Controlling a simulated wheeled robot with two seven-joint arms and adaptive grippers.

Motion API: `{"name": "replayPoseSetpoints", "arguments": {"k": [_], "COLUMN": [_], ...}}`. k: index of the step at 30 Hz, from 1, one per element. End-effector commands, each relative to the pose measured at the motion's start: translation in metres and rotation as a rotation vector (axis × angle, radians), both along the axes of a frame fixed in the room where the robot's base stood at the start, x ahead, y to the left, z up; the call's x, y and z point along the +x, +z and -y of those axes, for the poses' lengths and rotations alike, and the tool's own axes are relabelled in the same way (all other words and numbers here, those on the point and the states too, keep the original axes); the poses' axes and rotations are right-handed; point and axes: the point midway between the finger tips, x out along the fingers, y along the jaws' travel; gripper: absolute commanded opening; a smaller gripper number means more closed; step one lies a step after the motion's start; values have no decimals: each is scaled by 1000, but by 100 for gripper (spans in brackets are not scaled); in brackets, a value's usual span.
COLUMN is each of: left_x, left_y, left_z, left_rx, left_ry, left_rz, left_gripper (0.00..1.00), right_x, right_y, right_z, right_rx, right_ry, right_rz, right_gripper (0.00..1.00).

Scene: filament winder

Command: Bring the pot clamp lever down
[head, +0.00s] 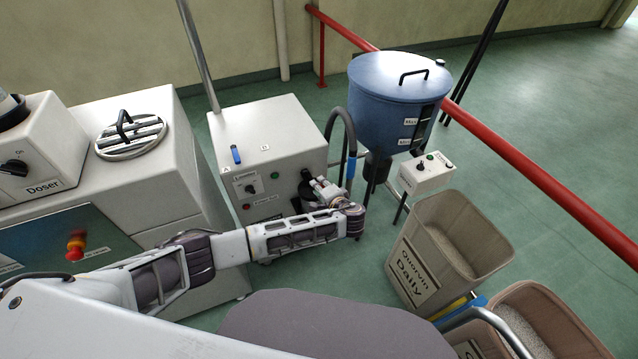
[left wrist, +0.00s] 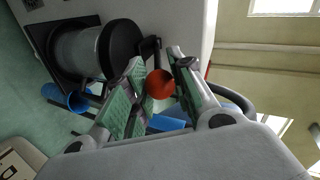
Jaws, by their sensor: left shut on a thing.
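The pot clamp lever shows in the left wrist view as a short dark arm ending in a red ball knob (left wrist: 160,85). The knob sits between the fingers of my left gripper (left wrist: 155,92), which is shut on it. Beside it is a grey cylindrical pot (left wrist: 78,52) with a thick black ring (left wrist: 120,48) on the machine's face. In the head view my left gripper (head: 322,188) reaches the front of the white cabinet (head: 265,130), and its wrist hides the lever. My right gripper is not in view.
A blue hopper (head: 395,95) and a small control box (head: 427,172) stand right of the cabinet. A beige bin (head: 455,240) stands at right, with a red rail (head: 530,165) behind. The dosing machine (head: 125,185) is at left.

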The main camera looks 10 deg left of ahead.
Motion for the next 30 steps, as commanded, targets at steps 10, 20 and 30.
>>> {"name": "replayPoseSetpoints", "arguments": {"k": [10,20,30], "left_x": [-7,-8,-9], "left_y": [-20,-23,-23], "left_z": [5,6,6], "left_rx": [-2,-2,-1], "left_ry": [-1,-3,-2], "left_rz": [-4,-6,-6], "left_gripper": [0,0,47], "right_x": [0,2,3], "right_y": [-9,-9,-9], "right_z": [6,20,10], "right_rx": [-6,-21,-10], "right_ry": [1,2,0], "right_rz": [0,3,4], "right_gripper": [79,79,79]}}
